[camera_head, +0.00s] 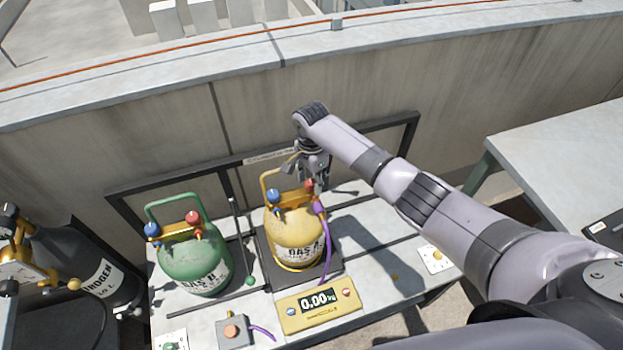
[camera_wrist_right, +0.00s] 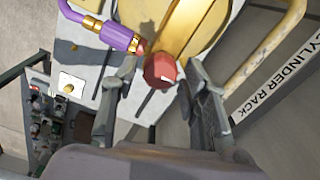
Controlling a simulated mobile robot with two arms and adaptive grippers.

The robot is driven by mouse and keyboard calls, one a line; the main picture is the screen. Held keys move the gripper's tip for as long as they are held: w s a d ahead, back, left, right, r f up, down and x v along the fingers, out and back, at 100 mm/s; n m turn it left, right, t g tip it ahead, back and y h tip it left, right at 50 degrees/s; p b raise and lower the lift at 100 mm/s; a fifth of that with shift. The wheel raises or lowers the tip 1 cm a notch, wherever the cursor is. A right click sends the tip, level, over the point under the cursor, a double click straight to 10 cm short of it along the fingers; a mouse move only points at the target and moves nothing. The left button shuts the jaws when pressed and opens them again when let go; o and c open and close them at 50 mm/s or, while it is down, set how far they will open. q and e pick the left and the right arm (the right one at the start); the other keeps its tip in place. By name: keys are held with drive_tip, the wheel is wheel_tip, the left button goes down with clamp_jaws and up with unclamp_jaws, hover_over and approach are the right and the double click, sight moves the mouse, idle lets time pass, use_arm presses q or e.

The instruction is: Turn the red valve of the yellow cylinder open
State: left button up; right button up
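The yellow cylinder (camera_head: 293,237) stands upright on a dark scale platform on the bench. Its red valve (camera_head: 309,186) is on the right of its top, and its blue valve (camera_head: 274,196) is on the left. A purple hose (camera_head: 324,235) runs down from the red valve's side. My right gripper (camera_head: 318,180) points down at the red valve. In the right wrist view the red valve (camera_wrist_right: 161,70) lies between the two spread fingers (camera_wrist_right: 158,95), with gaps on both sides. The purple hose end (camera_wrist_right: 112,35) is close beside it. My left gripper is not in view.
A green cylinder (camera_head: 195,262) with blue and red valves stands to the left. A yellow scale display (camera_head: 319,306) reading 0.00 is in front. A dark rack frame (camera_head: 388,122) and a parapet wall (camera_head: 447,85) stand behind. A nitrogen cylinder (camera_head: 97,275) is at far left.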

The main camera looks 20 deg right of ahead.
drive_tip(key=c, duration=0.9)
